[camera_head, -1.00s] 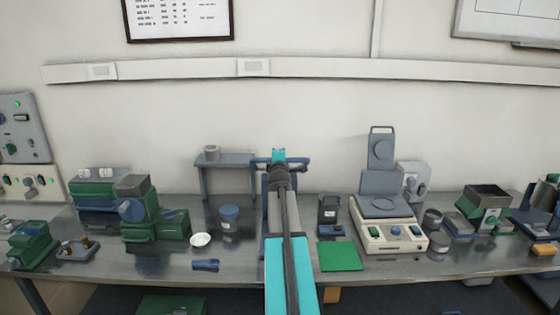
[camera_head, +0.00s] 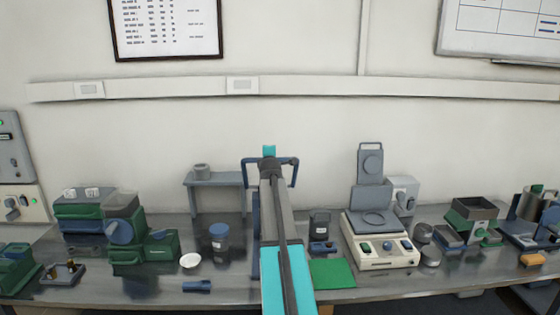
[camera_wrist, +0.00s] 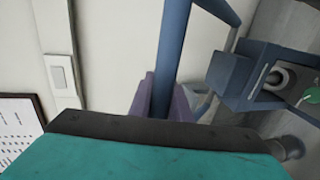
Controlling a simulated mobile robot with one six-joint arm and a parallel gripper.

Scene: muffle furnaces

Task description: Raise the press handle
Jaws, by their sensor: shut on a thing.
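The press handle is a dark blue bar frame (camera_head: 294,171) at the middle of the head view, raised above the bench. Its crossbar stands above the level of the grey stand's top. My gripper (camera_head: 268,153) is shut on the middle of the crossbar. In the wrist view the blue bar (camera_wrist: 172,50) runs down between the purple-looking fingers of my gripper (camera_wrist: 160,103). A blue upright (camera_head: 255,235) of the press shows just left of my arm. My arm hides most of the press body.
A grey stand (camera_head: 214,180) with a small pot stands left of the press. A blue-lidded jar (camera_head: 219,238) and white dish (camera_head: 190,261) are near it. A green mat (camera_head: 332,272) and a cream hotplate-like device (camera_head: 380,245) lie to the right.

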